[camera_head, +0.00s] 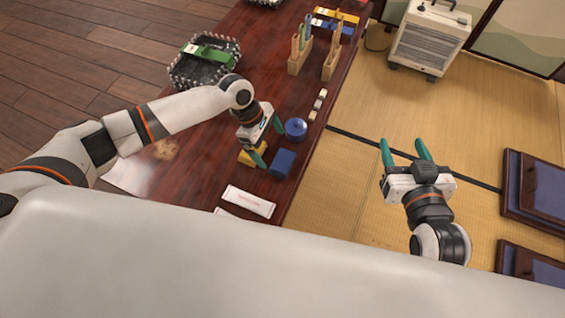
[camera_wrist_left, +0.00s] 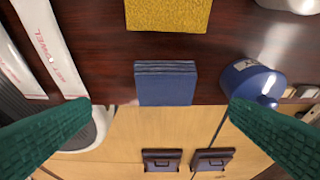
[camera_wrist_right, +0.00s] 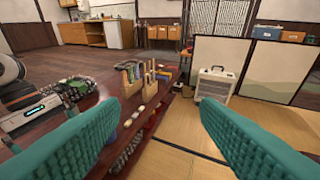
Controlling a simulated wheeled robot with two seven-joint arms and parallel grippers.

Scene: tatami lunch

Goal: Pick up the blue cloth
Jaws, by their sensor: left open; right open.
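The folded blue cloth (camera_head: 283,163) lies on the dark wooden table near its right edge. In the left wrist view the blue cloth (camera_wrist_left: 166,83) sits ahead, between my green fingertips and apart from them. My left gripper (camera_head: 269,142) is open and empty, just above and to the left of the cloth in the head view. My right gripper (camera_head: 406,150) is open and empty over the tatami floor, away from the table.
A blue lidded pot (camera_head: 296,128) stands close beside the cloth. A yellow cloth (camera_head: 252,155) lies on its other side, partly hidden by my left gripper. Wrapped towels (camera_head: 248,202) lie nearer. Wooden holders (camera_head: 300,57) and a black crate (camera_head: 203,65) stand farther back.

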